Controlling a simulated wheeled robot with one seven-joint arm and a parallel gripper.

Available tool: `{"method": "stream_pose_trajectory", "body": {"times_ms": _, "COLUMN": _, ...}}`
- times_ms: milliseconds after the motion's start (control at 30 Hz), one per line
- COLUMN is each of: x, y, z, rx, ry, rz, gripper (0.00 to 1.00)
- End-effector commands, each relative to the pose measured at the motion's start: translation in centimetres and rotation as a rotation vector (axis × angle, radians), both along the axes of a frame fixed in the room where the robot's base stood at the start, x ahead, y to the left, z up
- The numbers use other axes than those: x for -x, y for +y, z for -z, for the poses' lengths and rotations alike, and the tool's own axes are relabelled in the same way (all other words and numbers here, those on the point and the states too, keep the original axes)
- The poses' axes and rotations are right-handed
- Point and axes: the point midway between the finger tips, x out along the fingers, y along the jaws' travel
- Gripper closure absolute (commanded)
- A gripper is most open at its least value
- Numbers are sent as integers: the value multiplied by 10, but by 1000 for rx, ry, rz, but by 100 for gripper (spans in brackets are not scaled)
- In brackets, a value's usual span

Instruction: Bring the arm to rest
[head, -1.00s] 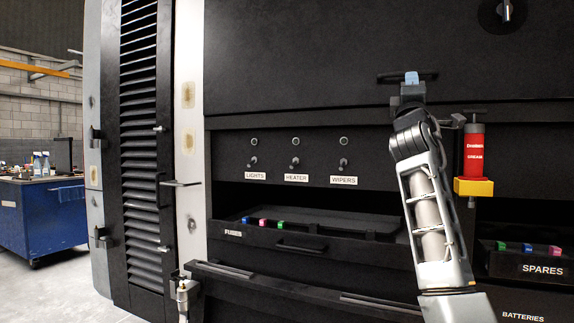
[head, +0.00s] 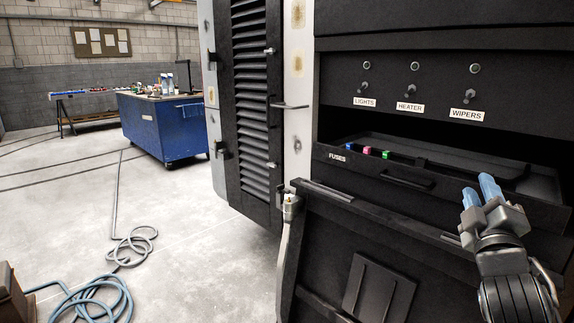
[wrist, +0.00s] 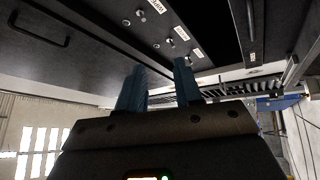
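My gripper (head: 480,192) is at the lower right of the head view, in front of the right part of the fuses drawer (head: 432,180). Its two blue fingers point up and stand apart with nothing between them. The wrist view also shows the gripper (wrist: 160,86), with a clear gap between the fingers. Most of my arm is below the frame. I cannot tell how close the fingers are to the drawer front.
Switches labelled lights, heater and wipers (head: 466,114) sit above the drawer. An open black flap (head: 385,255) hangs below it. A louvred door (head: 255,100) is to the left. A blue workbench (head: 165,130) stands farther left. A coiled hose (head: 95,300) lies on the floor.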

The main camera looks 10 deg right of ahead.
Motion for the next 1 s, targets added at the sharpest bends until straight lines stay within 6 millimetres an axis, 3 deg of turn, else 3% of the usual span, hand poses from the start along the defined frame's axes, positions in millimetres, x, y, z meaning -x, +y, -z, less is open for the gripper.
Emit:
{"method": "stream_pose_trajectory", "body": {"times_ms": 33, "x": 12, "y": 15, "z": 20, "rx": -42, "ry": 17, "rz": -37, "gripper": 65}}
{"method": "stream_pose_trajectory", "body": {"times_ms": 200, "x": 56, "y": 59, "z": 72, "rx": -189, "ry": 44, "rz": -153, "gripper": 65}}
{"method": "stream_pose_trajectory", "body": {"times_ms": 500, "x": 152, "y": 128, "z": 135, "rx": -469, "ry": 101, "rz": -316, "gripper": 65}}
{"method": "stream_pose_trajectory", "body": {"times_ms": 733, "x": 235, "y": 168, "z": 155, "rx": -692, "ry": 146, "rz": -401, "gripper": 65}}
{"method": "stream_pose_trajectory", "body": {"times_ms": 1000, "x": 331, "y": 200, "z": 150, "rx": -959, "ry": 200, "rz": -455, "gripper": 65}}
